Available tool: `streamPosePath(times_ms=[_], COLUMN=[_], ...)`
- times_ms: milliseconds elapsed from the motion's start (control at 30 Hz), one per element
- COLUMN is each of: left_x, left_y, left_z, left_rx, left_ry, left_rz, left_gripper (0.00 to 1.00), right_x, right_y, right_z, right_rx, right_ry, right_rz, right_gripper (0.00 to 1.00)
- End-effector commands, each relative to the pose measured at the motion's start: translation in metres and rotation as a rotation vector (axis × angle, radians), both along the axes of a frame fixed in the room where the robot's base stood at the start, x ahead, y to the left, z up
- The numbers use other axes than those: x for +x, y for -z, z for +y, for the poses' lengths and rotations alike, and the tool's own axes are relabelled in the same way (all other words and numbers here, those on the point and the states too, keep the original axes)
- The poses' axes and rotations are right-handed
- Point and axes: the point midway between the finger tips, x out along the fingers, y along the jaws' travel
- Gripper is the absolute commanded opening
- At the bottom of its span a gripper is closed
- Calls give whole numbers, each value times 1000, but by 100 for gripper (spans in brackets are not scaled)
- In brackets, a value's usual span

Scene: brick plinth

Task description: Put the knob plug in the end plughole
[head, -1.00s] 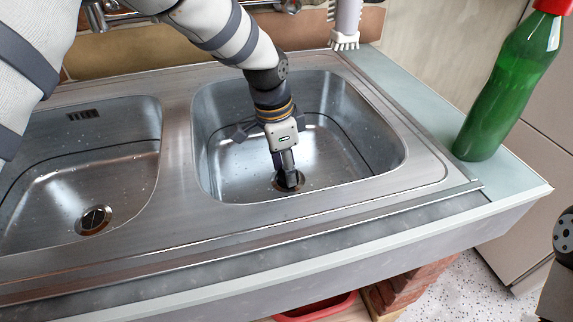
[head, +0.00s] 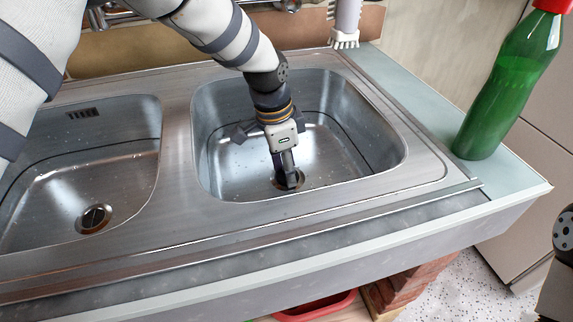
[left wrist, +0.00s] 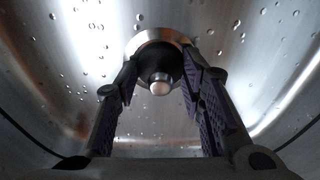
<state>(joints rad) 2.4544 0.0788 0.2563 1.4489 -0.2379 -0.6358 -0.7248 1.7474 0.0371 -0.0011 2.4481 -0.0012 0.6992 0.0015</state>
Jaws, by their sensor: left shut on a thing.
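The knob plug (left wrist: 160,62) is dark with a pale metal knob and shows between my left fingers in the left wrist view. My left gripper (head: 289,182) reaches down into the right basin and is shut on the plug, right at that basin's plughole (head: 301,180). The plughole's metal rim (left wrist: 165,36) shows around and behind the plug in the left wrist view. I cannot tell whether the plug is seated or just above the hole. In the head view the fingers hide the plug. The left basin's plughole (head: 95,219) is uncovered. My right gripper is out of view.
The right basin's steel walls (head: 375,135) surround my left gripper. A green bottle (head: 508,90) stands on the worktop at the right. A white brush (head: 345,25) hangs behind the sink. A red tub (head: 318,305) is below the front edge.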

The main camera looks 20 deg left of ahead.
Motion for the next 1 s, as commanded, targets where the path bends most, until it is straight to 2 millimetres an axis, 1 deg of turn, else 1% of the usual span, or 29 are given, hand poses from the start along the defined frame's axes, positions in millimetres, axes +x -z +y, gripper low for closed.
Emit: streamPosePath(times_ms=[33,67,100,367,467,567,700,800,900,1000], left_x=[0,0,0,0,0,-1,-4,-7,-9,-10], left_y=[0,0,0,0,-6,-26,-65,-89,-107,-116], left_z=[0,0,0,0,1,3,8,11,13,14], left_rx=[0,0,0,0,-1,-1,-1,-2,-1,0], left_ry=[0,0,0,0,0,-1,-1,0,0,0], left_rz=[0,0,0,0,-3,-4,-6,-5,-3,-1], left_gripper=[43,50,59,59,59,59,59,59,59,59], right_x=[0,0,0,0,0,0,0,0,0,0], right_y=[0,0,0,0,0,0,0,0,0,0], right_z=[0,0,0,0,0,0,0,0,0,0], right_rx=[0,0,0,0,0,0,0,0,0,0], right_ry=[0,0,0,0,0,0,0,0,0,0], right_rz=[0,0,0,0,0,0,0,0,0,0], right_gripper=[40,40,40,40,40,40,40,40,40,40])
